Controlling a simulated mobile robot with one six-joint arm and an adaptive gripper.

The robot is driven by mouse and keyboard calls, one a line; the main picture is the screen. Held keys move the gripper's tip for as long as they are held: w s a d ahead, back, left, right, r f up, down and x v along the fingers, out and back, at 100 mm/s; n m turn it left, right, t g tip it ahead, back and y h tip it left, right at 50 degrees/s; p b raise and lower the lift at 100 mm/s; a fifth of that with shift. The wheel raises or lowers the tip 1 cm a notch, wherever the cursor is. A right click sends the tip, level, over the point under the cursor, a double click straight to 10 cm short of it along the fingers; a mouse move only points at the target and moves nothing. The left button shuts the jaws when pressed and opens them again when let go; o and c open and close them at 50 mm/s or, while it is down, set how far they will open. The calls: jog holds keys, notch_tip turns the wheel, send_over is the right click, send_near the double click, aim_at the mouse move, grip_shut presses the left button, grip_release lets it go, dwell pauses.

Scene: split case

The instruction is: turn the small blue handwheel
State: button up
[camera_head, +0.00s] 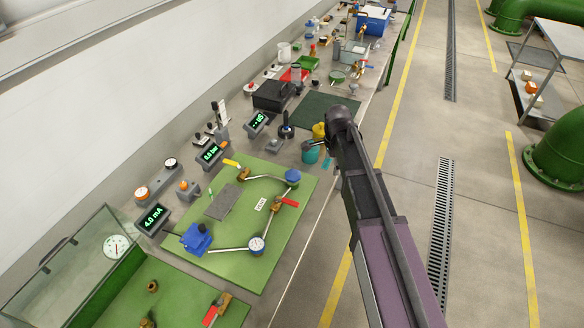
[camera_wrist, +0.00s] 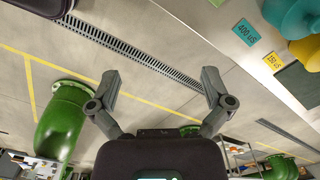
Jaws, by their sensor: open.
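A small round blue handwheel (camera_head: 292,176) sits at the upper right corner of the green panel (camera_head: 232,263), at the end of a pipe. My gripper (camera_head: 318,142) is above the bench edge, a little beyond and to the right of the handwheel, and apart from it. It is seen partly edge-on there. In the wrist view my gripper (camera_wrist: 161,88) is open, with its two fingers wide apart and nothing between them. The handwheel does not show in the wrist view.
A teal container (camera_head: 310,155) and a yellow one (camera_head: 319,130) stand close by my gripper. The panel also carries a blue box (camera_head: 196,238), a round gauge (camera_head: 257,244) and a red-handled valve (camera_head: 285,201).

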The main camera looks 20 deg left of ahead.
aim_at(293, 174)
jog(key=w+a+r+m+p, duration=0.1)
jog(key=a+r+m+p, duration=0.1)
jog(key=a, duration=1.1)
jog(key=shift+w+a+r+m+p, duration=0.15)
jog(key=shift+a+r+m+p, duration=0.2)
jog(key=shift+r+m, duration=0.6)
jog(key=shift+f+m, duration=0.25)
jog(key=shift+f, duration=0.15)
notch_tip(293, 174, down, 14)
jog(key=b, duration=1.4)
jog(key=shift+r, duration=0.25)
jog(key=c, duration=0.9)
